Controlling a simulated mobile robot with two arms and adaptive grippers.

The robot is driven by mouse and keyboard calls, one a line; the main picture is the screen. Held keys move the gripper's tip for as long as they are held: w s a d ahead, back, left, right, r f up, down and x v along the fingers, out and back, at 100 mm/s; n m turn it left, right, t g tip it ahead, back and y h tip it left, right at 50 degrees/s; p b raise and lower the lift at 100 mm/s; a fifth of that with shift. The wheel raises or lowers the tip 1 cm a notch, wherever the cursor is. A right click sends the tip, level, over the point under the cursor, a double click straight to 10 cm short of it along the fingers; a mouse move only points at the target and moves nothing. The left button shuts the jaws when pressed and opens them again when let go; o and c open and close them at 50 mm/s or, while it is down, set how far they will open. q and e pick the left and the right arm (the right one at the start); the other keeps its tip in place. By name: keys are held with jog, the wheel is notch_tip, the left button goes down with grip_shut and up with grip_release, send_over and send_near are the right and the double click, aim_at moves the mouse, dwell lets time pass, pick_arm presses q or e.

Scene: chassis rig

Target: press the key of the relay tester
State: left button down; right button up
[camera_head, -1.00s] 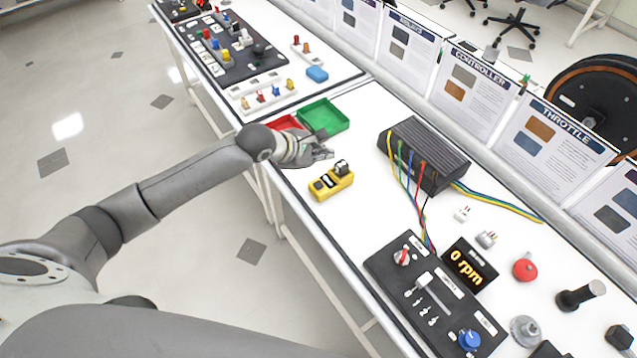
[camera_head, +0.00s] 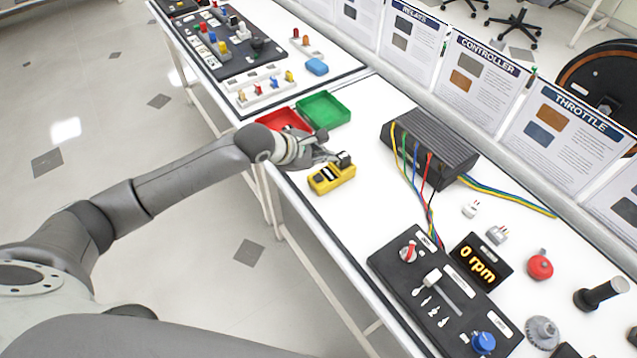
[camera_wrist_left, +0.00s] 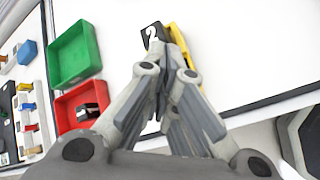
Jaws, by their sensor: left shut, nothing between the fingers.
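The relay tester is a yellow box (camera_head: 331,178) with dark parts on its top, lying on the white bench near its front edge. In the left wrist view its yellow side (camera_wrist_left: 186,62) shows beyond my fingers, beside a black block marked "2" (camera_wrist_left: 152,36). My left gripper (camera_head: 328,158) is shut and empty, with its fingertips close above the far side of the tester. In the left wrist view the closed fingertips (camera_wrist_left: 168,45) overlap the tester and hide part of it; I cannot tell whether they touch it. The key is not clearly visible. My right gripper is not in view.
A red tray (camera_head: 270,121) and a green tray (camera_head: 335,112) lie just behind my left gripper. A dark controller box (camera_head: 432,140) with coloured wires stands to the right. A black control panel (camera_head: 405,275) and an "0 rpm" display (camera_head: 481,262) lie nearer. Bench between is clear.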

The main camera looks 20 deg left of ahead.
aim_at(321, 179)
pick_arm(q)
notch_tip(321, 179, down, 3)
jog(key=shift+f+b, duration=0.1)
jog(key=shift+b, duration=0.75)
jog(key=shift+f, duration=0.55)
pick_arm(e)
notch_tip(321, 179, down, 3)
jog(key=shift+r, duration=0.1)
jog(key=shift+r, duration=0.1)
pick_arm(q)
jog(key=shift+f+p, duration=0.3)
jog(key=shift+f, duration=0.05)
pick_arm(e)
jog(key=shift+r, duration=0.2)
